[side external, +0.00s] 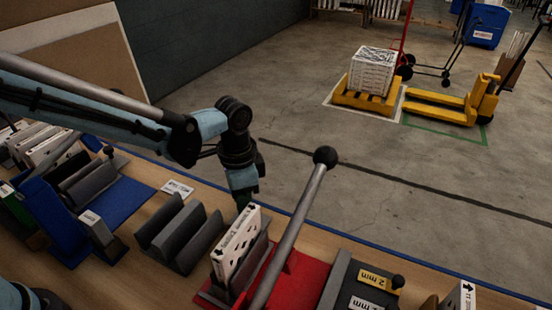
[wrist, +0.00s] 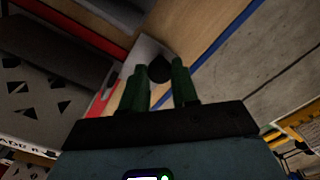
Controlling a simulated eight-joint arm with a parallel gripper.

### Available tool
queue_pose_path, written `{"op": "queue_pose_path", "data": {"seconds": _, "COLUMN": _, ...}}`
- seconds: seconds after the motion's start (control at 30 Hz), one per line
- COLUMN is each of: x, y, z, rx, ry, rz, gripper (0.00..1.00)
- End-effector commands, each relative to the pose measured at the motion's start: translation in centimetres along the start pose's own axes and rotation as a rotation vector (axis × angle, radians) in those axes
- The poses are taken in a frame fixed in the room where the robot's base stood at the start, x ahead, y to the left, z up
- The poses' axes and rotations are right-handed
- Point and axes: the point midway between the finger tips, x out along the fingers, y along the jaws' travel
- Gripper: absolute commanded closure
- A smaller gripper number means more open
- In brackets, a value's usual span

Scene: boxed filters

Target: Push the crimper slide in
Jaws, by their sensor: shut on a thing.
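The crimper (side external: 318,278) has a red base, grey upright plates and a long grey lever (side external: 290,235) with a black ball on top. A white boxed filter with black marks (side external: 236,243) stands upright between its plates; its perforated face shows at left in the wrist view (wrist: 27,92). My gripper (side external: 243,203) points down just behind the filter. In the wrist view its green fingers (wrist: 160,85) are shut on a round black knob (wrist: 160,68), which appears to belong to the crimper slide, a grey piece (wrist: 146,50). The knob is hidden in the side view.
A grey slotted holder (side external: 180,232) stands left of the crimper, empty. A blue station (side external: 80,200) is farther left. A dark block with 2 mm labels (side external: 376,278) and a black knob is at right. The bench's blue edge (side external: 400,268) runs behind; beyond is floor.

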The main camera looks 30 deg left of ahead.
Motion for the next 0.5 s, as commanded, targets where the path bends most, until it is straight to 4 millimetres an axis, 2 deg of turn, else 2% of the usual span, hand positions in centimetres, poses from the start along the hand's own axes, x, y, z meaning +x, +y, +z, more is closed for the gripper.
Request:
{"op": "queue_pose_path", "data": {"seconds": 0.27, "x": 0.0, "y": 0.5, "z": -0.5, "rx": 0.002, "ry": -0.001, "rz": 0.001, "gripper": 1.0}}
{"op": "queue_pose_path", "data": {"seconds": 0.5, "x": 0.0, "y": 3.3, "z": -3.4, "rx": 0.005, "ry": -0.001, "rz": 0.001, "gripper": 1.0}}
